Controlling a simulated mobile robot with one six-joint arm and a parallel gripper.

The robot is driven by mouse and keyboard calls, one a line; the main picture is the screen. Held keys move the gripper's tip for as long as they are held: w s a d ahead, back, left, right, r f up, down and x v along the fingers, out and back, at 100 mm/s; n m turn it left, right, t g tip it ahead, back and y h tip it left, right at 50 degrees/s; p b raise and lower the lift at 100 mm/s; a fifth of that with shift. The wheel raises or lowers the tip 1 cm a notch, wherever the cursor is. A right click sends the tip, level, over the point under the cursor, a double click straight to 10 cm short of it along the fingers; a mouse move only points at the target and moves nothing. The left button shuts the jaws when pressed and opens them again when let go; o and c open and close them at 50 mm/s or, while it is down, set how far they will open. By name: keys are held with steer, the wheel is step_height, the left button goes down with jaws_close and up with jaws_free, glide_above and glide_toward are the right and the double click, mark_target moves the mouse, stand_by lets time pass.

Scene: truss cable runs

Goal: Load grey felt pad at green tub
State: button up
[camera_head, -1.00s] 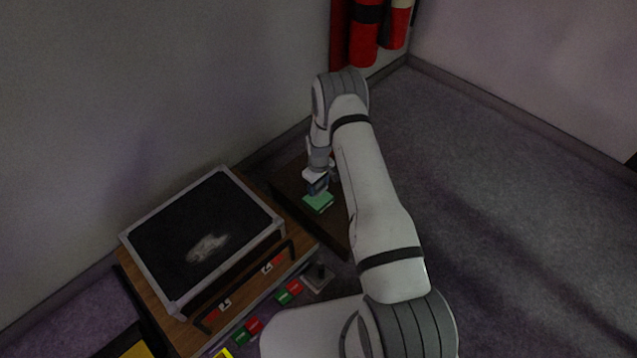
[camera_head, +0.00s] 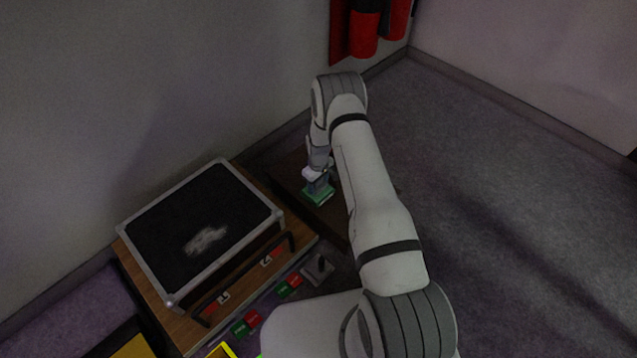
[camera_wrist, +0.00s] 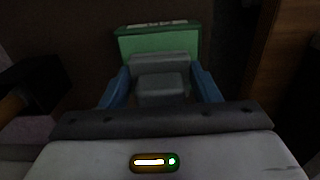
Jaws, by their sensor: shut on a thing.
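The green tub (camera_head: 319,200) is small and sits on a dark brown surface below my arm. In the wrist view the green tub (camera_wrist: 155,43) shows just beyond the fingertips, with a pale marked strip on its far edge. My gripper (camera_head: 318,187) is right at the tub, pointing down. In the wrist view the blue fingers of my gripper (camera_wrist: 162,88) are shut on a grey block, the grey felt pad (camera_wrist: 160,84). The pad overlaps the tub in view; I cannot tell whether it touches the tub's floor. My gripper hides part of the tub in the head view.
A black case with a silver frame (camera_head: 205,235) stands on a wooden unit left of the tub. A small joystick box (camera_head: 318,267) and red and green buttons line its front. Red cylinders (camera_head: 364,35) hang at the back wall. The carpet (camera_head: 500,190) on the right is clear.

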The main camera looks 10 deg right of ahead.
steer(key=shift+f+b, duration=0.6)
steer(key=shift+b, duration=0.1)
stand_by(1.8)
steer(key=shift+r, duration=0.1)
steer(key=shift+r+p, duration=1.8)
steer(key=shift+r, duration=1.65)
